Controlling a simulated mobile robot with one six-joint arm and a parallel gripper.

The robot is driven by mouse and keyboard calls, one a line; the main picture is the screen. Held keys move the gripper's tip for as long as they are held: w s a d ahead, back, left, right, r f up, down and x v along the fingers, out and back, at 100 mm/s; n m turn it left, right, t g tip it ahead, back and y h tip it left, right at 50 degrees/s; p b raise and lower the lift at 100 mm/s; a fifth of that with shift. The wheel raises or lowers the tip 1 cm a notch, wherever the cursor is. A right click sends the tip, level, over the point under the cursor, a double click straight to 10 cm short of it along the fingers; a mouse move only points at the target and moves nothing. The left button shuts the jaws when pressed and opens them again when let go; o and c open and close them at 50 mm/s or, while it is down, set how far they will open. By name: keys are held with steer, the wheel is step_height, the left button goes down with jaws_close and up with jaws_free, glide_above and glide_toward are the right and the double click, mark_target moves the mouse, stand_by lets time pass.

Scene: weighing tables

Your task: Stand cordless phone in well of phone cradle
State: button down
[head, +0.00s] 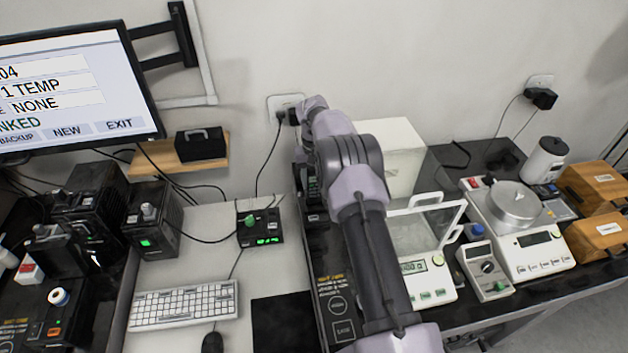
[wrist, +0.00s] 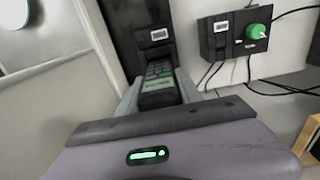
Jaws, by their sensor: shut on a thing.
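The cordless phone (wrist: 158,86) is dark, with a keypad and a small green screen. In the wrist view it is between the two grey fingers of my gripper (wrist: 159,92), which is shut on it. A dark block with a white label (wrist: 158,34), apparently the phone cradle, lies just beyond the phone's far end. Its well is hidden, and I cannot tell whether the phone touches it or is inside. In the head view a dark keypad, likely the phone (head: 312,186), shows left of my arm, above a small label. My arm hides the fingers there.
A box with a green knob (head: 260,228) stands left of the cradle area, its cables running nearby. A balance with a glass shield (head: 425,260) and a white box (head: 400,158) stand right. A keyboard (head: 183,305) lies left. A wall stands close behind.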

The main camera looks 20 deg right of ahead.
mark_target(314, 170)
steer(key=shift+f+b, duration=0.95)
steer(key=shift+f, duration=0.5)
stand_by(0.8)
steer(key=shift+c, duration=0.8)
jaws_free()
steer(key=shift+r+p, duration=2.5)
steer(key=shift+r, duration=1.3)
